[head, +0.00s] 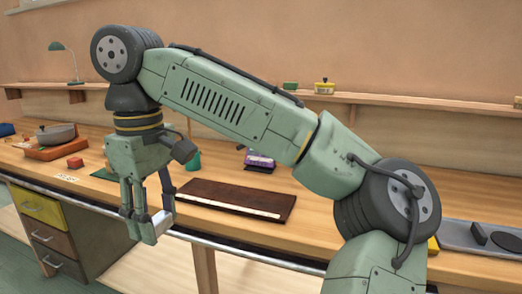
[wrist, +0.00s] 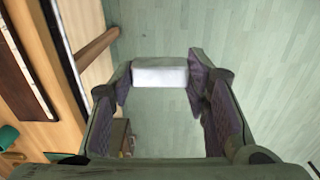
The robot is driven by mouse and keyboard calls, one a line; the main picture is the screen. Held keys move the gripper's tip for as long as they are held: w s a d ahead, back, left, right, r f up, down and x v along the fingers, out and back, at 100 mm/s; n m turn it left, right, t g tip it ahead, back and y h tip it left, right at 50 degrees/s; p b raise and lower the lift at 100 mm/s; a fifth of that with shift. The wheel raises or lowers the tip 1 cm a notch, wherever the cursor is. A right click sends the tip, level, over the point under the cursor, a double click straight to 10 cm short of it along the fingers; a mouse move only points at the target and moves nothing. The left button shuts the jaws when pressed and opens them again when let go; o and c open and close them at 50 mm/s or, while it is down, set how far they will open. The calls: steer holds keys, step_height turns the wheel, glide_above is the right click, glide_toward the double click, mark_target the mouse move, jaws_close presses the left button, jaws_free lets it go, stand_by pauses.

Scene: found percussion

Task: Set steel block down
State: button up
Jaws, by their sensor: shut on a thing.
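The steel block (head: 161,220) is a small pale silver block at the tips of my gripper (head: 155,224). In the wrist view the steel block (wrist: 160,73) spans between the two fingertips of my gripper (wrist: 160,78), which is shut on it. The gripper points down and holds the block in the air at the bench's front edge. In the wrist view, floor shows behind the block and the bench lies to the left. Part of the block is hidden by a finger in the head view.
A dark brown board (head: 222,194) with a pale strip lies on the wooden bench (head: 320,215), right of the gripper. A metal rail (head: 270,256) runs along the front edge.

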steer(key=w+d+f+m, duration=0.3)
steer(key=w+d+f, duration=0.45)
steer(key=f, duration=0.35)
steer(key=w+d+f+m, duration=0.3)
steer(key=w+d+f, duration=0.4)
steer(key=f, duration=0.5)
steer(key=w+d+f+m+b, duration=0.1)
steer(key=w+d+f+m, duration=0.2)
steer(key=f, duration=0.9)
steer(key=s+d+f+m, duration=0.2)
steer(key=f, duration=0.8)
steer(key=s+d+f+m, duration=0.1)
steer(key=s+d+f, duration=0.1)
steer(key=f, duration=0.8)
steer(key=s+a+f+m, duration=0.1)
steer(key=s+a+f, duration=0.1)
steer(key=f, duration=0.4)
steer(key=s+a+f+b, duration=0.1)
steer(key=s+a+f, duration=0.2)
steer(key=f, duration=0.3)
steer(key=shift+s+f+m, duration=0.2)
steer(key=shift+s+m, duration=0.2)
